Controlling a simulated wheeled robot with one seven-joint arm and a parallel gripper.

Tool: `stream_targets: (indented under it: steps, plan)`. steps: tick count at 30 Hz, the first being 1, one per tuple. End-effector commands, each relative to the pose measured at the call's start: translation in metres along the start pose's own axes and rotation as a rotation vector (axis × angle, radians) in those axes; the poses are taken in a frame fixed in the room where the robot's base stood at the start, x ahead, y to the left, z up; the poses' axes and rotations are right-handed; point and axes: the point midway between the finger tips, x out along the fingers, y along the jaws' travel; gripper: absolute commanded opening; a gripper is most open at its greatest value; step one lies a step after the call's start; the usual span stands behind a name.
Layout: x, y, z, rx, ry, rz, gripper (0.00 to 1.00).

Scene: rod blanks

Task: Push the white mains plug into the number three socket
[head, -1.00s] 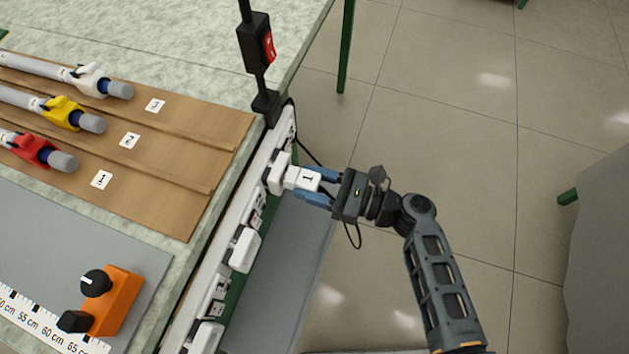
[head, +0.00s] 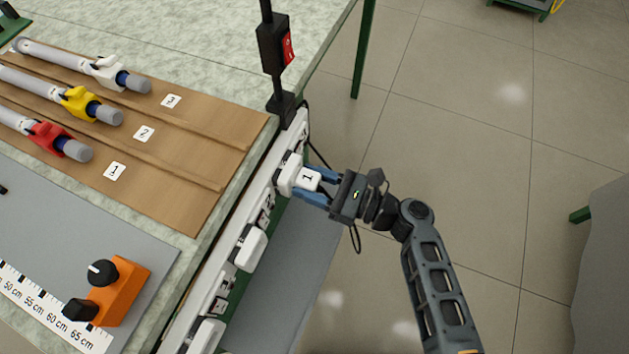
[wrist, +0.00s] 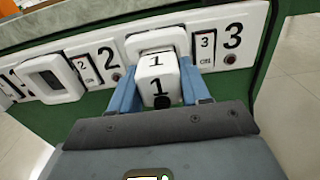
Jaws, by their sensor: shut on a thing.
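The white mains plug (head: 309,179), marked 1, is held between the blue fingers of my gripper (head: 322,188). In the wrist view the plug (wrist: 158,75) sits between both fingertips (wrist: 160,90), directly in front of a raised white socket (wrist: 149,38). That socket is just left of the small switch marked 3 and the large number 3 (wrist: 232,36) on the white strip. In the head view the plug's far end is up against or overlapping this socket (head: 288,172). The pins are hidden, so I cannot tell how deep they are.
The white socket strip (head: 224,264) runs along the bench edge, with other raised white sockets nearer. A black post with a red switch (head: 275,45) stands at the bench corner. Three rods lie on a brown board (head: 200,150).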

Motion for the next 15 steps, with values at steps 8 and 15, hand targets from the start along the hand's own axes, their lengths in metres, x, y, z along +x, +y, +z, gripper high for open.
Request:
stream_targets:
  steps: [8,15]
  plan:
    - [0.0028,0.0001,0.0004,-0.001,0.000,0.001,0.60]
    - [0.0026,0.0001,0.0002,-0.001,0.000,0.001,0.76]
